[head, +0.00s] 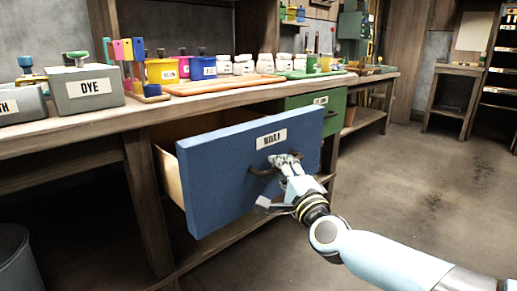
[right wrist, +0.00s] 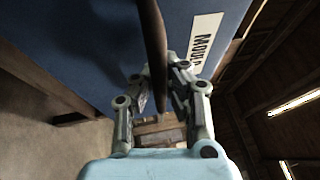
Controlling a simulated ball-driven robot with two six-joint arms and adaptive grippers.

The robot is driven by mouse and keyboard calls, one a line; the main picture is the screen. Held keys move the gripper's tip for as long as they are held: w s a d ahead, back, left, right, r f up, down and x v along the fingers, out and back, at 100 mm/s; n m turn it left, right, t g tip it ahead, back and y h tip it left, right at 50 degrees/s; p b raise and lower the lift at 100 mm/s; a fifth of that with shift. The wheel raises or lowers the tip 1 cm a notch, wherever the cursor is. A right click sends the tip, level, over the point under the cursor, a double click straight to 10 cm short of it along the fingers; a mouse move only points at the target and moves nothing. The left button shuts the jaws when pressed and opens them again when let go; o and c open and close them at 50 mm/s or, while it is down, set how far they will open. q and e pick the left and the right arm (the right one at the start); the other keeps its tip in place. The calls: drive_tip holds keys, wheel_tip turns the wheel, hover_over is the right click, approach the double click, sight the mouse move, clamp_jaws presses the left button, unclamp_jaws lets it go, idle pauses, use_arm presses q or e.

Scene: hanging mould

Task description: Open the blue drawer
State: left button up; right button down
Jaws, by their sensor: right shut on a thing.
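The blue drawer (head: 225,170) is pulled out from under the workbench, and its pale wooden side shows at the left. A white label sits on its front above a dark curved handle (head: 262,171). My right gripper (head: 283,160) is at the handle's right part, shut on it. In the right wrist view the handle (right wrist: 152,45) runs between the two fingers of the gripper (right wrist: 160,85), with the blue front (right wrist: 100,40) behind. My left gripper is not in view.
The workbench top (head: 140,112) carries a grey DYE box (head: 88,88), coloured pots and white jars. A green drawer (head: 318,98) is beside the blue one, to the right. A grey bin (head: 18,265) stands at lower left. The floor at right is open.

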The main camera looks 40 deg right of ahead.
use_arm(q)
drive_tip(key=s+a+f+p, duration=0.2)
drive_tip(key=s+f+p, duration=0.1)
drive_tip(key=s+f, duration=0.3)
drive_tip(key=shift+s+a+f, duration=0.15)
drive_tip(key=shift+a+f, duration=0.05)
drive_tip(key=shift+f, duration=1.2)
use_arm(e)
drive_tip(key=s+d, duration=0.1)
drive_tip(key=s, duration=1.4)
drive_tip(key=shift+f, duration=0.2)
drive_tip(key=shift+s, duration=0.1)
drive_tip(key=c, duration=1.3)
unclamp_jaws()
drive_tip(key=shift+r, duration=0.1)
drive_tip(key=shift+c, duration=0.2)
drive_tip(key=v, duration=1.2)
